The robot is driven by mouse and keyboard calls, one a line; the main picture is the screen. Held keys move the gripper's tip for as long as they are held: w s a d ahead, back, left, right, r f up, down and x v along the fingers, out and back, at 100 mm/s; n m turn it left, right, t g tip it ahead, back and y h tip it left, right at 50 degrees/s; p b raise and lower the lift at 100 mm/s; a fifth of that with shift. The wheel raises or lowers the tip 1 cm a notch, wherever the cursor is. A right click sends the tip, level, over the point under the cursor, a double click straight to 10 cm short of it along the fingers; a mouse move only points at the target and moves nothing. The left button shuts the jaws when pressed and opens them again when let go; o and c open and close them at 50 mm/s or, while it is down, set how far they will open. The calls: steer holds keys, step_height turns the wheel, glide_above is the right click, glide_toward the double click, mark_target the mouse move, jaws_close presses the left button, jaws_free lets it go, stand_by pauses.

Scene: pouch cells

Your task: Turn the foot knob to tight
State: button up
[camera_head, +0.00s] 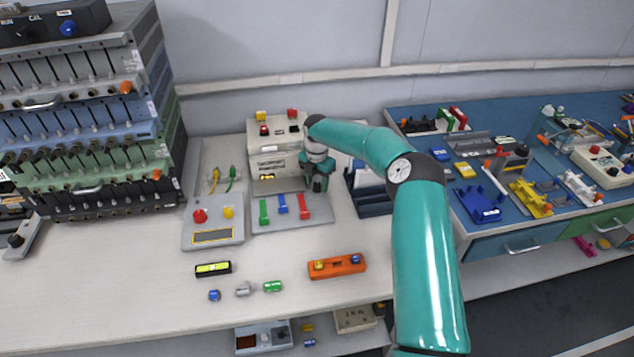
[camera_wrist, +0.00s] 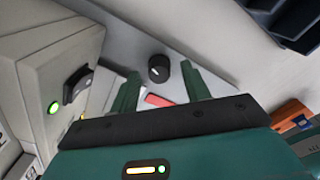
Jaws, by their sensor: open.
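A round black knob with a white pointer mark (camera_wrist: 158,68) stands on the pale surface in the wrist view, seen between and just beyond my fingertips. I cannot tell whether the fingers are level with it, and no contact shows. My gripper (camera_head: 318,188) is open and empty, pointing down at the right side of the beige press-like machine (camera_head: 268,133). The knob is hidden behind my gripper in the head view. Another black knob (camera_head: 15,241) sits on a grey bracket at the far left. No tight or loose label is readable.
The machine's beige wall with a black switch (camera_wrist: 77,84) is close to my gripper's left in the wrist view. A dark slotted rack (camera_head: 372,203) stands right of my gripper. A red lever (camera_head: 304,206) is in front. The front left of the bench is mostly clear.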

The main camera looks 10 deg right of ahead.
steer(key=shift+f, duration=0.3)
steer(key=c, duration=1)
